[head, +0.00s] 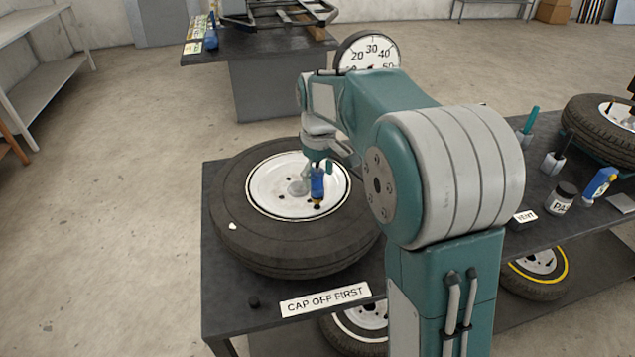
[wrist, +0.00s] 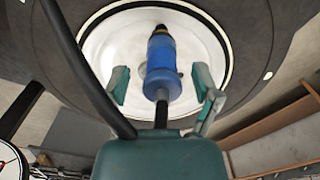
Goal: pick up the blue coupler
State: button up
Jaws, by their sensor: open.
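The blue coupler (head: 317,184) shows over the white wheel rim in the head view, just below my wrist, with a brassy lower end. My gripper (wrist: 161,84) is open, one teal finger on each side of the coupler with gaps between. In the head view my gripper (head: 317,168) is at the coupler's upper end and partly hidden. What holds the coupler up is not clear.
The tyre (head: 240,242) lies flat on a dark bench by a "CAP OFF FIRST" sign (head: 326,299) and a small black cap (head: 254,302). A black hose (wrist: 85,75) passes left of the fingers. A gauge (head: 368,52) stands behind my arm. Jars and tools sit at right.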

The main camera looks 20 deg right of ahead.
aim_at(317, 167)
jog(key=shift+a, duration=0.15)
grip_shut()
jog(key=shift+r, duration=0.45)
notch_tip(317, 167, up, 2)
jog(key=shift+r, duration=0.25)
jog(key=s+d+r, duration=0.6)
jog(key=s+r, duration=0.6)
jog(key=shift+s+r, duration=0.35)
